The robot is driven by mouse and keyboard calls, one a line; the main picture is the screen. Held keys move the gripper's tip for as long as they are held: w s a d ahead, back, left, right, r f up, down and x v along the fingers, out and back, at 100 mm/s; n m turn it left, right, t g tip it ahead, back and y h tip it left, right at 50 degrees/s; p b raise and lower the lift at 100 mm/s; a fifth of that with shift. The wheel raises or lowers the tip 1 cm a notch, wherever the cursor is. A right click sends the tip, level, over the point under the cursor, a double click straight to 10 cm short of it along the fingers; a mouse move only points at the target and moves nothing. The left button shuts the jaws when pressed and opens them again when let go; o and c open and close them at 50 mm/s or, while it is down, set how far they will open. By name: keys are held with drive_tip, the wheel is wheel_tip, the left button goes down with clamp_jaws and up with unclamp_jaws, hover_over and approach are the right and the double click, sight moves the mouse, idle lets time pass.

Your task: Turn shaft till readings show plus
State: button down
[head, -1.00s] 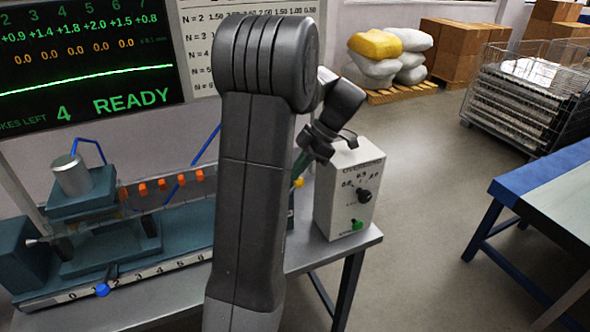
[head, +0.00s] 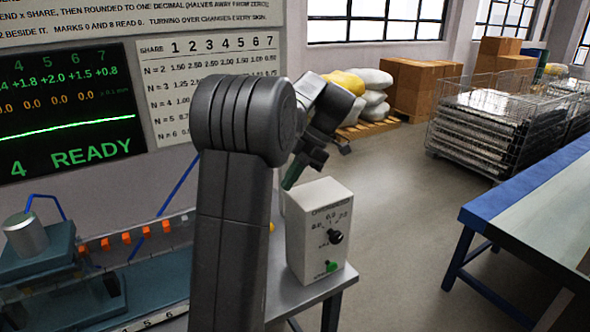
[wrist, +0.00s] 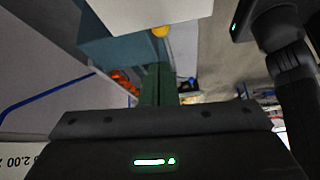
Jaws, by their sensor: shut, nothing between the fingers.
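My gripper (head: 294,172) is shut and empty, with green fingers, above and slightly left of the white control box (head: 305,240). In the wrist view its fingers (wrist: 158,85) are together. The display (head: 70,110) reads READY with a 4 at lower left; the full readings in view are +1.8, +2.0, +1.5 and +0.8, with orange 0.0 values below. A grey bar with orange markers (head: 140,238) runs along the teal machine (head: 150,288); I cannot tell whether it is the shaft. My arm hides the machine's right end.
The box has a black knob (head: 335,237) and a green button (head: 331,266). A paper chart (head: 210,60) hangs beside the display. A blue-edged table (head: 500,200) stands at right, with a wire cage (head: 490,135) behind. The floor between is clear.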

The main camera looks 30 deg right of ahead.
drive_tip(key=shift+a+p+v, duration=0.2)
drive_tip(key=shift+p+v, duration=0.25)
drive_tip(key=shift+v, duration=1.05)
drive_tip(key=shift+r, duration=0.15)
drive_tip(key=a+f+p, duration=0.1)
drive_tip(key=a+f, duration=0.4)
drive_tip(key=a, duration=0.2)
drive_tip(key=a+f+p, duration=0.2)
drive_tip(key=a+f, duration=0.3)
drive_tip(key=a, duration=0.3)
drive_tip(key=shift+a, duration=0.3)
drive_tip(key=shift+w+d, duration=0.1)
